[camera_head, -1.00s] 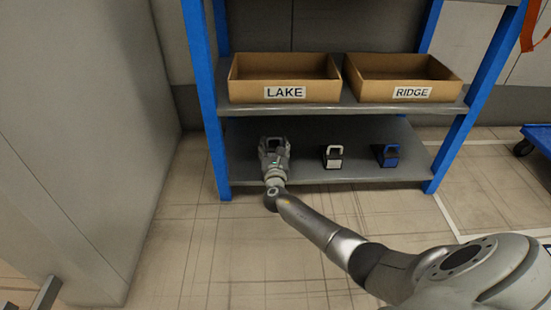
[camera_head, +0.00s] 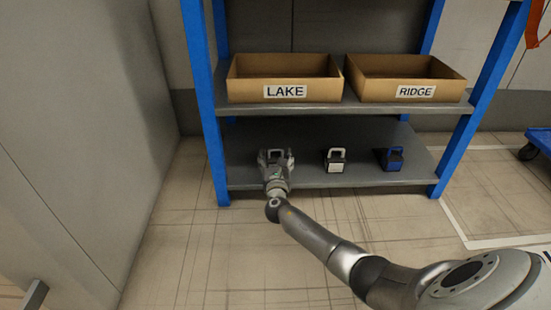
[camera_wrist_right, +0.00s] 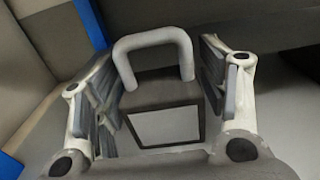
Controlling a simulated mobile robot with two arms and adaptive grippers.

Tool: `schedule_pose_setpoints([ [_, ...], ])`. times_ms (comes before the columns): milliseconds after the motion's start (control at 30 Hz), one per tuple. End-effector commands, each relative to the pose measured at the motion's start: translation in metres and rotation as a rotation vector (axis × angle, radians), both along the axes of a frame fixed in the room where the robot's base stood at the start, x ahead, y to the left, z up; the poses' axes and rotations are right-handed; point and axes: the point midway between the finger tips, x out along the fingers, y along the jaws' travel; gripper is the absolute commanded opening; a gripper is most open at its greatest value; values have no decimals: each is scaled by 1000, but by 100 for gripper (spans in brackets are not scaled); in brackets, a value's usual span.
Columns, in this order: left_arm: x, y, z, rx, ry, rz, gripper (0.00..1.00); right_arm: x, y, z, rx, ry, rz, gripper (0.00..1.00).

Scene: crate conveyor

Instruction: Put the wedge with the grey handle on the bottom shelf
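The wedge with the grey handle (camera_wrist_right: 165,95) stands on the left part of the bottom shelf (camera_head: 310,174), its dark body with a light label facing the right wrist camera. In the head view its handle (camera_head: 277,154) shows between the fingers of my right gripper (camera_head: 277,160). In the right wrist view my right gripper (camera_wrist_right: 160,98) is open, with one finger on each side of the wedge and narrow gaps beside its body. The wedge's underside is hidden. My left gripper is not in view.
On the same shelf, to the right, stand a wedge with a white handle (camera_head: 335,160) and one with a blue handle (camera_head: 391,158). Blue posts (camera_head: 206,110) frame the rack. Above sit the LAKE crate (camera_head: 285,92) and RIDGE crate (camera_head: 414,92). The floor in front is clear.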

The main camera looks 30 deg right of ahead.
Motion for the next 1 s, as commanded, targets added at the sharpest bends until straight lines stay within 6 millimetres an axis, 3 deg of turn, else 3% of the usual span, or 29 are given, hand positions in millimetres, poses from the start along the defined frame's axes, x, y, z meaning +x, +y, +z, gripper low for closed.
schedule_pose_setpoints([
  [467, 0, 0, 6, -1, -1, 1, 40, -5, 3, 3, 1, 1, 1, 75],
  [1000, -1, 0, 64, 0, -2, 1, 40, -83, 51, 5, 0, 2, 1, 75],
])
